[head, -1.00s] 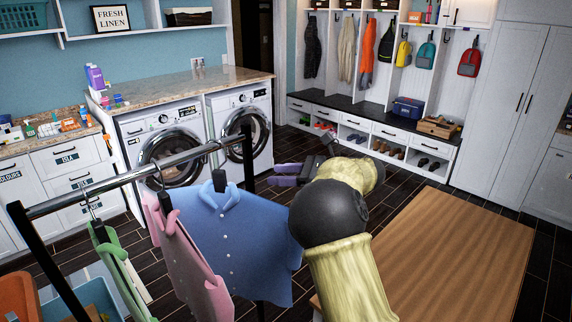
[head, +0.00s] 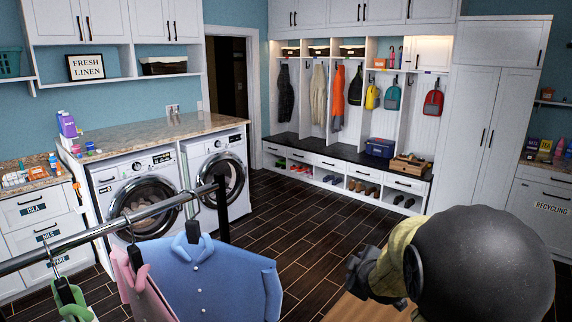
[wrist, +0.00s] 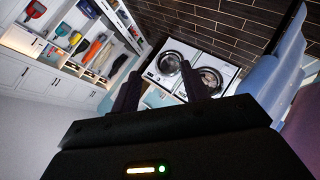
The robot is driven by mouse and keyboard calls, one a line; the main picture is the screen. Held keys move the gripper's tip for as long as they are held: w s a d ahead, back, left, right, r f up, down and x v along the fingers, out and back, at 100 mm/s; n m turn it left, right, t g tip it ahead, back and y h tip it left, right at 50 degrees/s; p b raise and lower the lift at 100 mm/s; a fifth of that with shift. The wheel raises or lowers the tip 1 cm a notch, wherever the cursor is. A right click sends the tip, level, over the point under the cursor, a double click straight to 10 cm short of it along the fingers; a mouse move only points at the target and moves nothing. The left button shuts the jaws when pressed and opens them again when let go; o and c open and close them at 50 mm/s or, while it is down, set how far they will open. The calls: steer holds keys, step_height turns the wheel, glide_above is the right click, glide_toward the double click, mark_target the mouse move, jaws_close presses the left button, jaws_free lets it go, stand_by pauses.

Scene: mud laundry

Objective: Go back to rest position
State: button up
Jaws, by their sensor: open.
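My gripper (wrist: 160,82) is open in the wrist view. Its two dark fingers stand apart with nothing held between them. In the head view my yellow and black arm is folded at the lower right, and my fingers cannot be made out there. A blue shirt (head: 200,278) hangs on the metal clothes rail (head: 120,222) at the lower left of the head view, apart from my arm. Blue cloth (wrist: 284,84) also shows at the right edge of the wrist view.
A pink garment (head: 136,290) and a green garment (head: 72,300) hang beside the shirt. Two washers (head: 143,203) stand behind the rail. A cubby bench (head: 345,162) lines the back wall. Dark floor (head: 300,222) is clear in the middle. A wooden surface (head: 360,308) is partly hidden by my arm.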

steer(key=s+f+m+g, duration=0.2)
steer(key=s+m+g, duration=0.1)
steer(key=s, duration=0.4)
steer(key=s+a+f+m+g, duration=0.1)
steer(key=s+f+m+g, duration=0.1)
steer(key=s, duration=0.6)
steer(key=s+a+f+m+g, duration=0.1)
steer(key=s+f+m+g, duration=0.2)
steer(key=s+m, duration=0.3)
steer(key=shift+s+a+f+m+g, duration=0.25)
steer(key=shift+s+f, duration=0.5)
steer(key=shift+s, duration=0.4)
steer(key=shift+d, duration=0.1)
steer(key=shift+c, duration=0.9)
